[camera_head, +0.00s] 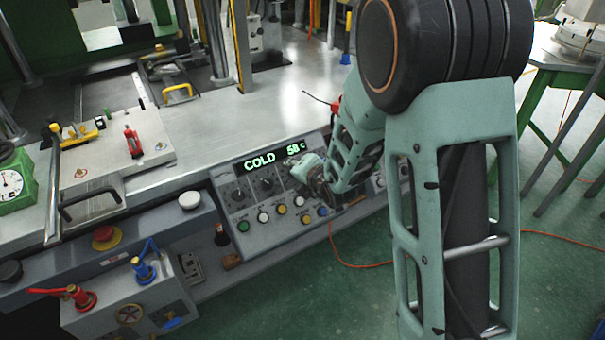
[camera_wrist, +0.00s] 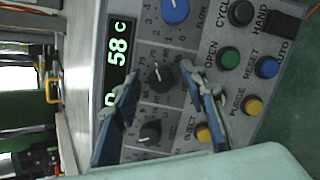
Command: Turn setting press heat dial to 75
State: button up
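The control panel (camera_head: 262,222) carries a lit display (camera_head: 275,155) reading "COLD 58 C". The wrist view shows "58 C" on the same display (camera_wrist: 117,55), sideways. My gripper (camera_wrist: 160,86) is open, its fingertips on either side of a black dial (camera_wrist: 160,75), with gaps showing. A second black dial (camera_wrist: 150,132) lies lower between the fingers. A blue dial (camera_wrist: 175,10) is above. The dial labels are too small to read, so I cannot tell which is press heat. In the head view, my gripper (camera_head: 312,174) covers part of the panel; two black dials (camera_head: 238,195) (camera_head: 267,187) show left of it.
Coloured push buttons, including a green one (camera_wrist: 229,57) and a yellow one (camera_wrist: 252,105), sit close to the right finger. A metal worktable (camera_head: 290,95) rises behind the panel. A red emergency button (camera_head: 104,234) and valve box (camera_head: 130,300) stand left.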

jog(key=v, duration=1.1)
jog(key=shift+s+r, duration=0.15)
jog(key=shift+s, duration=0.2)
jog(key=shift+d, duration=0.15)
